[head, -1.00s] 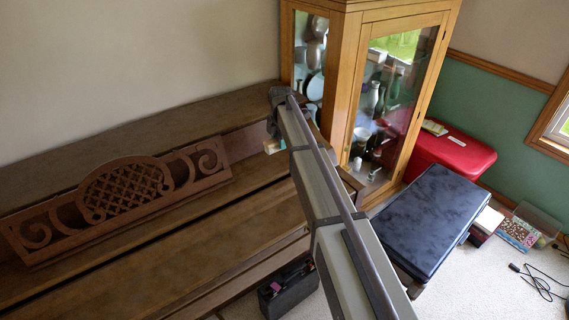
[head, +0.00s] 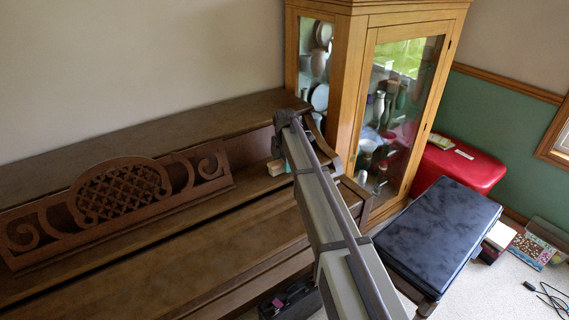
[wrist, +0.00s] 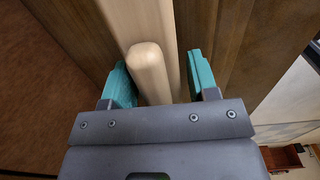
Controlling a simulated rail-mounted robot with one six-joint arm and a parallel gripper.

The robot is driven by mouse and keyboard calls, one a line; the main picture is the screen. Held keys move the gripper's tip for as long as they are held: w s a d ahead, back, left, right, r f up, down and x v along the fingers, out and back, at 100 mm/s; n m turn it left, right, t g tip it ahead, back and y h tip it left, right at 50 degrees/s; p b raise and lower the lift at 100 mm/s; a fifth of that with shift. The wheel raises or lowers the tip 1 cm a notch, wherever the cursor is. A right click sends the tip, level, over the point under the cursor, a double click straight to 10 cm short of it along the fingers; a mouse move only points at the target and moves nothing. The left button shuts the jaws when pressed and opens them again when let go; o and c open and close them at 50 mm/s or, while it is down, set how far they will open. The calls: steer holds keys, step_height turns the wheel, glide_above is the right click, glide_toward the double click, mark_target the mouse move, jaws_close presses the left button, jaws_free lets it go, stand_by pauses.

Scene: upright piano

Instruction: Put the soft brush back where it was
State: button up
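The soft brush shows as a pale wooden piece (head: 279,167) at my gripper (head: 277,152), over the right end of the piano. In the wrist view its rounded wooden end (wrist: 149,62) lies between the teal fingers of my gripper (wrist: 160,88). The bristles are not visible. I cannot tell whether the brush touches the piano. The piano (head: 215,220) has a brown wooden top and ledge.
A carved music desk (head: 120,190) stands left of my gripper. A glass-fronted cabinet (head: 365,60) stands close behind and right. A dark padded bench (head: 440,235), a red chest (head: 455,165) and a dark box (head: 290,300) sit on the floor.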

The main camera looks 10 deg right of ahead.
steer(key=shift+o, duration=0.6)
step_height(320, 180, up, 13)
steer(key=p, duration=1.2)
steer(key=shift+s+f+p, duration=0.1)
steer(key=shift+f+p, duration=0.1)
steer(key=shift+p, duration=0.1)
steer(key=shift+s+f, duration=0.15)
steer(key=shift+s, duration=0.1)
steer(key=s+m, duration=2.2)
steer(key=s, duration=1.4)
steer(key=shift+s+a+m, duration=0.25)
steer(key=shift+s+m, duration=0.05)
steer(key=shift+s, duration=0.1)
